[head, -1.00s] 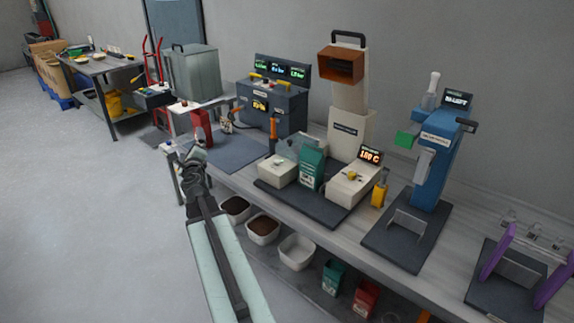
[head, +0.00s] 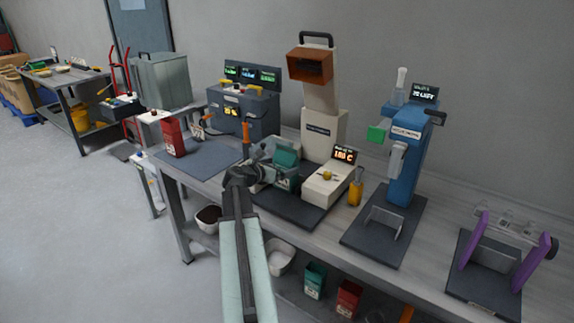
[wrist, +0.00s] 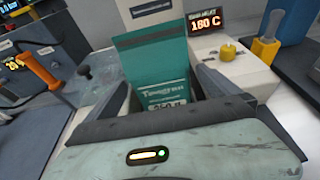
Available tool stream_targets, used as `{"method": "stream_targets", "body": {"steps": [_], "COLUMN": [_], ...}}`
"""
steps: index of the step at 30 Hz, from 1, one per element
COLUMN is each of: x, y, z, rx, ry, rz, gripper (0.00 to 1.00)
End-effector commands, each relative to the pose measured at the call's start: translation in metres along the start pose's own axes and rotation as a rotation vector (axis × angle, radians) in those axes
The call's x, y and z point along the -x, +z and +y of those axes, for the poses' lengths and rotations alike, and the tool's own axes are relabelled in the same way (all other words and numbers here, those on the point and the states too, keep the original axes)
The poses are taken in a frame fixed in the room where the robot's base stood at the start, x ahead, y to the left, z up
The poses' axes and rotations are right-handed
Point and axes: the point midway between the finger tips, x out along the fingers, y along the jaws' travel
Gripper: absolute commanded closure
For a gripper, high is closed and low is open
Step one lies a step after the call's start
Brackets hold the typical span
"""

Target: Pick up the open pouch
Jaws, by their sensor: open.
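In the wrist view my gripper (wrist: 163,84) is open, with one finger on each side of the pouch's lower part. I see no clear contact.
A red pouch (head: 172,137) stands on the grey mat to the left. The orange-handled lever (head: 246,142) is close left of my gripper.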

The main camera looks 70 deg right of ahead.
Motion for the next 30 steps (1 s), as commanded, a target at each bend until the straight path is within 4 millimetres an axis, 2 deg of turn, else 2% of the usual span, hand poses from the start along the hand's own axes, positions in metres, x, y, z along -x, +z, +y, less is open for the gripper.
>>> {"method": "stream_targets", "body": {"steps": [7, 14, 17, 18, 19, 30], "x": [-0.043, -0.045, -0.045, -0.045, -0.045, -0.043], "y": [-0.001, 0.001, 0.001, 0.001, 0.001, 0.005], "z": [0.000, -0.001, -0.001, -0.001, -0.001, 0.000], "rx": [0.000, 0.001, 0.001, 0.001, 0.001, 0.002], "ry": [-0.002, 0.001, 0.001, 0.001, 0.001, 0.002], "rz": [-0.001, -0.001, -0.001, -0.001, -0.001, -0.001], "gripper": [0.00, 0.00, 0.25, 0.36, 0.41, 0.41]}}
